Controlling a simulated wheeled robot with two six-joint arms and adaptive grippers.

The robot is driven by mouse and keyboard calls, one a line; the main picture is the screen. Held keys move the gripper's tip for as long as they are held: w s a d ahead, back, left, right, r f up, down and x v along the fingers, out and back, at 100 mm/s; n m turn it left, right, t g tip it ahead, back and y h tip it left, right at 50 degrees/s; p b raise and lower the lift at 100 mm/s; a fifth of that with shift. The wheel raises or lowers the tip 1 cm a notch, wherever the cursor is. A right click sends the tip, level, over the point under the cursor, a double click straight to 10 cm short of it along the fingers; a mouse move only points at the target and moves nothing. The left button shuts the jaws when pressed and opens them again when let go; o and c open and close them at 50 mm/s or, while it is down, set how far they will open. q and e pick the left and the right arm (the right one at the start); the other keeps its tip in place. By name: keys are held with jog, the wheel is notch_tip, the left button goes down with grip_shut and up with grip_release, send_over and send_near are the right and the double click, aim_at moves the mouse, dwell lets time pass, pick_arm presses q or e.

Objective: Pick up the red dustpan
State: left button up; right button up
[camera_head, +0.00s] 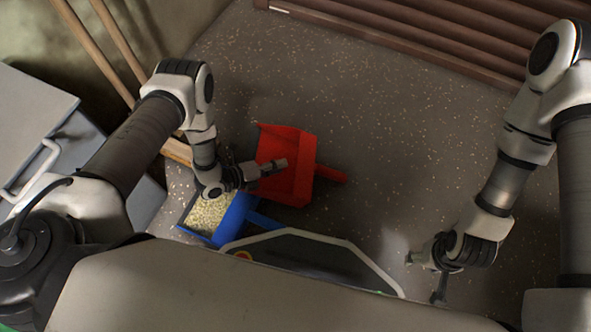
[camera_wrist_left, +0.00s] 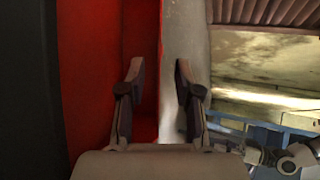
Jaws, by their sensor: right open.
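The red dustpan (camera_head: 296,180) stands on the speckled floor near the middle of the head view, its handle pointing right. My left gripper (camera_head: 274,167) is at its left part. In the left wrist view, the red dustpan (camera_wrist_left: 95,85) fills the left side. There, the fingers of my left gripper (camera_wrist_left: 158,85) are spread apart, and a red edge shows between them. I cannot tell whether they touch it. My right gripper (camera_head: 424,277) is open and empty over the floor at lower right, well apart from the dustpan.
A blue dustpan (camera_head: 232,218) holding pale grains sits just below and left of the red one. A grey cabinet (camera_head: 40,115) stands at left, with wooden poles (camera_head: 95,45) behind it. Brown slats (camera_head: 420,35) line the back. The floor (camera_head: 400,130) right of the dustpan is clear.

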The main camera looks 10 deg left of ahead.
aim_at(298, 162)
pick_arm(q)
jog(key=b+x, duration=0.3)
jog(key=x, duration=0.5)
grip_shut()
